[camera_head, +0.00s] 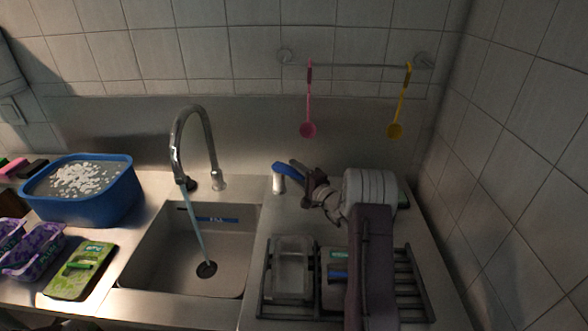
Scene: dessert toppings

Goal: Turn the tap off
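The tap (190,118) is a curved chrome spout behind the sink, and a stream of water (199,228) runs from it into the sink (166,250). A short metal post with a blue lever (284,169) stands on the counter to the right of the sink. My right gripper (304,177) is just right of the blue lever, with its dark fingers close to the lever's right end. I cannot tell whether they touch it, or how far apart the fingers are. My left gripper is not in view.
A dish rack (412,290) with clear and dark containers stands below my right arm. A blue tub (112,205) of water with white pieces, purple packs (38,258) and a green pack (80,283) are at left. Pink (308,128) and yellow (396,129) ladles hang from a wall rail.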

